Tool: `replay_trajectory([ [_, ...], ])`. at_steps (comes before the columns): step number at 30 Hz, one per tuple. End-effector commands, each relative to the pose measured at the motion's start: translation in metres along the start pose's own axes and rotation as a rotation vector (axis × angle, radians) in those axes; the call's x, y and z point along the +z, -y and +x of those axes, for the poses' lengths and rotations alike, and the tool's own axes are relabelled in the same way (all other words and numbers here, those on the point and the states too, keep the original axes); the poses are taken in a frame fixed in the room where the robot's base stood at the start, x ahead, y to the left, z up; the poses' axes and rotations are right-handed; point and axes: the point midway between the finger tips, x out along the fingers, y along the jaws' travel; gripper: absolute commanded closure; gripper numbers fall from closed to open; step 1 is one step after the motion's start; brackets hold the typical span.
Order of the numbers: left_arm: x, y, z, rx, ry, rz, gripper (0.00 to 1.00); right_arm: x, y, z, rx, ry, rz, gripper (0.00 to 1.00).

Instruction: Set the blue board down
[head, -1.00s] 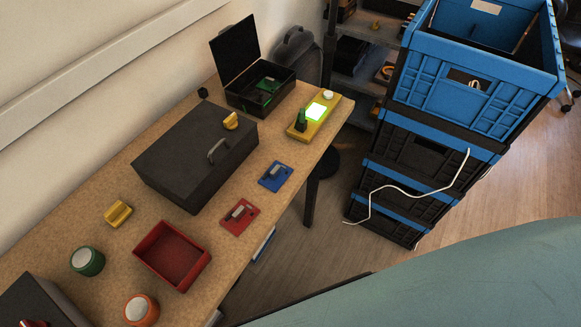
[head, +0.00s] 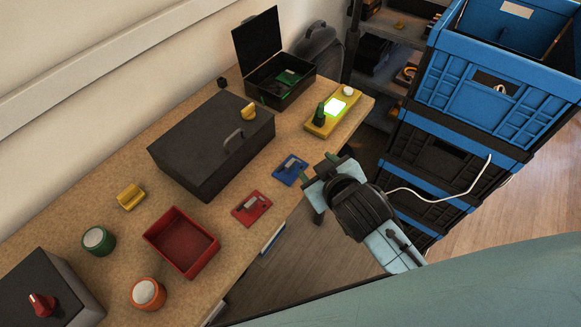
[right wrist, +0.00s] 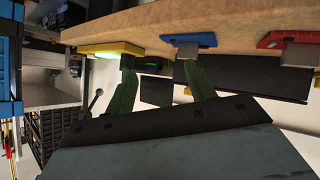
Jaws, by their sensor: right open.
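The blue board (head: 288,173) lies flat on the wooden table (head: 218,225) near its front edge, just beyond the red board (head: 247,211). My right gripper (head: 311,187) is beside the blue board, on its right in the head view, at the table edge. Its fingers are spread and hold nothing. In the right wrist view the blue board (right wrist: 200,38) is ahead of the two green fingers (right wrist: 160,70), with a gap visible. My left gripper is not in view.
A yellow board (head: 318,127) with a lit green panel is further back. A closed dark box (head: 190,160), an open black box (head: 296,96) and a red tray (head: 163,250) stand on the table. Stacked blue crates (head: 450,105) stand to the right, with a white cable hanging.

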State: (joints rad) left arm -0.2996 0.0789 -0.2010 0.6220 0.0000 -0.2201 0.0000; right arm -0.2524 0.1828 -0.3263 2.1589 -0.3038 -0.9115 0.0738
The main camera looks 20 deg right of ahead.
Motion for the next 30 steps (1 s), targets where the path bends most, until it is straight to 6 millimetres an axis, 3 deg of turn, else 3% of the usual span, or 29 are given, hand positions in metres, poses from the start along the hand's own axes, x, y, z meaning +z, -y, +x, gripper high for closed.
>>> replay_trajectory([
  [1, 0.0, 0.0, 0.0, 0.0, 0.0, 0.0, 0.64, -0.028, -0.002, 0.004, 0.017, -0.094, -0.037, 0.45],
  [4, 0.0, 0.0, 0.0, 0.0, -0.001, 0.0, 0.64, -0.083, 0.0, 0.006, 0.044, -0.291, -0.115, 0.45],
  [8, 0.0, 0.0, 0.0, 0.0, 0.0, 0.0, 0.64, -0.164, 0.013, -0.006, 0.066, -0.603, -0.261, 0.45],
  [12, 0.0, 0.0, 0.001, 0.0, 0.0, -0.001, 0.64, -0.249, 0.053, -0.046, 0.044, -1.02, -0.51, 0.45],
  [15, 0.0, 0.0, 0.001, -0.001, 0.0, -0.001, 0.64, -0.283, 0.096, -0.083, -0.016, -1.311, -0.746, 0.45],
  [17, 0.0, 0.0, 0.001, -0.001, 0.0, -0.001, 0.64, -0.289, 0.123, -0.101, -0.073, -1.464, -0.905, 0.45],
  [20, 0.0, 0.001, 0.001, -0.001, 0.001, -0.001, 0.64, -0.278, 0.163, -0.121, -0.202, -1.672, -1.206, 0.45],
  [24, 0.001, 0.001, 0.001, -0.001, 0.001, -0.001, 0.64, -0.229, 0.191, -0.114, -0.456, -1.813, -1.693, 0.45],
  [27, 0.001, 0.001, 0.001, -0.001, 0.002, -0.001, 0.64, -0.187, 0.18, -0.087, -0.689, -1.767, -2.068, 0.45],
  [30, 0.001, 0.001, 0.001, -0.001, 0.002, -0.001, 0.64, -0.154, 0.143, -0.053, -0.933, -1.587, -2.409, 0.45],
])
